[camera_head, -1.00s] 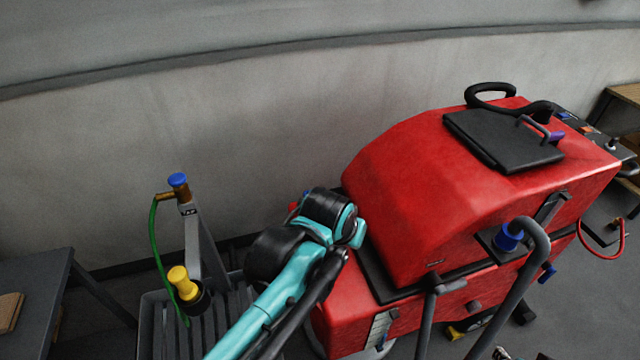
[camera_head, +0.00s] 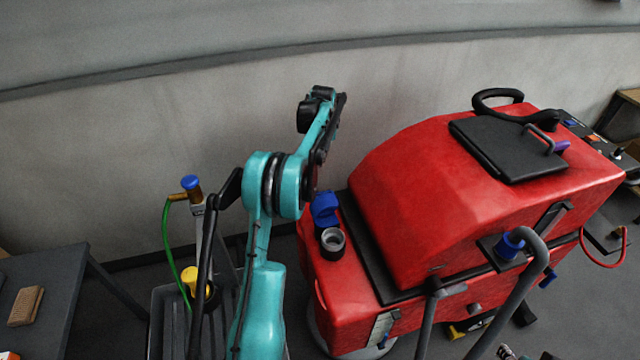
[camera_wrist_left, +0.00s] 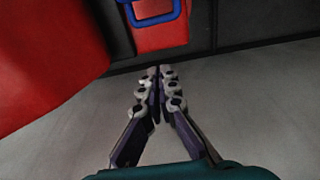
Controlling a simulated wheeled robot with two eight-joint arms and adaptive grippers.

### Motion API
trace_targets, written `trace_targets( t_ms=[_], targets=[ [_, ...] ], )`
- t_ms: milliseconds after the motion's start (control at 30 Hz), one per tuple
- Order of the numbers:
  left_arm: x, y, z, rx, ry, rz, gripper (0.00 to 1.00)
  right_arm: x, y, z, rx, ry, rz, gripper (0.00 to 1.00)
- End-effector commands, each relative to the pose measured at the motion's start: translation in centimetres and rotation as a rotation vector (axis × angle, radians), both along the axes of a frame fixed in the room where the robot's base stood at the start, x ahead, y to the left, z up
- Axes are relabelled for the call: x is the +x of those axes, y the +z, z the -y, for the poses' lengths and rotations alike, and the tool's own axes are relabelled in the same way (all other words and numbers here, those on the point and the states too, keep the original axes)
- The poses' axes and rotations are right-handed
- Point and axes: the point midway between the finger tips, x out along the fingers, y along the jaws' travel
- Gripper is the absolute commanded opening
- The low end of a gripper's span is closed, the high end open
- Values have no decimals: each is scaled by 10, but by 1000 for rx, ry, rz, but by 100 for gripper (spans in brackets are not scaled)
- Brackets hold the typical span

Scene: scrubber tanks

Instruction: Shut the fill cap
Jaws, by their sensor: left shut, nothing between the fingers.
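The blue fill cap (camera_head: 325,207) stands open on the near left end of the red scrubber tank (camera_head: 420,190). The round dark filler neck (camera_head: 332,242) beside it is uncovered. My teal left arm rises left of the cap and bends up in front of the wall; its fingers cannot be made out in the head view. In the left wrist view my left gripper (camera_wrist_left: 160,75) is shut and empty, its fingertips together. A blue rectangular loop (camera_wrist_left: 157,14) on a red surface lies beyond the tips, apart from them; I cannot tell if it is the cap.
A black lid (camera_head: 505,150) with a handle lies on the tank top. A grey hose (camera_head: 515,290) curves at the right front. A cart with a yellow-topped item (camera_head: 190,280) and a green hose stands left. A table (camera_head: 55,290) holds a brush (camera_head: 26,306).

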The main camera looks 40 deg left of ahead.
Motion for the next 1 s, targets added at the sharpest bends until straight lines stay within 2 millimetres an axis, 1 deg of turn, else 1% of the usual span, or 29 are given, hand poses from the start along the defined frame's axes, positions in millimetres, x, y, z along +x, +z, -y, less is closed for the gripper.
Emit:
trace_targets(
  t_ms=[33,100,167,267,367,600,700,733,800,1000],
  targets=[
    [1,-4,-5,-2,11,-5,0,0,1,0,0,0,0,40],
    [2,-10,-9,-4,21,-9,0,0,1,0,0,0,0,40],
    [2,-14,-10,-5,24,-10,0,0,0,0,0,0,0,40],
    [3,-25,-11,-5,23,-10,0,0,-3,0,0,0,0,40],
    [4,-43,-13,-5,23,-10,0,0,-8,0,0,0,0,40],
    [8,-96,-17,-5,22,-10,0,0,-21,0,0,0,0,40],
    [9,-115,-19,-5,21,-10,0,0,-26,0,0,0,0,40],
    [4,-109,-12,-5,20,-10,0,0,-26,0,0,0,0,40],
    [-2,-106,-4,-5,20,-10,0,0,-28,0,0,0,0,40],
    [-13,-101,10,-5,20,-10,0,0,-31,0,0,0,0,40]
  ],
)
